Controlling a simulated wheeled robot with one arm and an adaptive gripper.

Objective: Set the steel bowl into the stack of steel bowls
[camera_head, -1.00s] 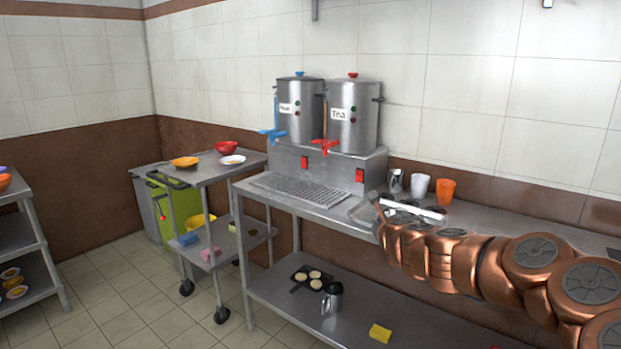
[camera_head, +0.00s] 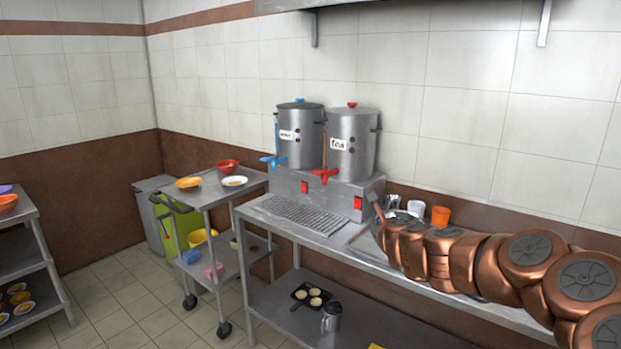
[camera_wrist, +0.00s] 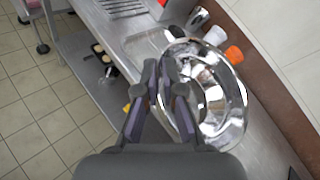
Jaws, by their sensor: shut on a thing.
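A shiny steel bowl (camera_wrist: 232,98) fills the right of the wrist view, above the steel counter. My gripper (camera_wrist: 163,72) is shut on its near left rim; the fingers stand at the bowl's left side. I cannot tell whether other bowls lie under or inside it, and no separate stack of steel bowls can be made out.
A steel cup (camera_wrist: 198,18), a white cup (camera_wrist: 215,35) and an orange cup (camera_wrist: 233,54) stand along the wall, close beyond the bowl. Two urns (camera_head: 350,140) stand behind the drip grate (camera_head: 300,216). A steel tray (camera_head: 364,243) lies left of my arm. A trolley (camera_head: 215,190) stands left.

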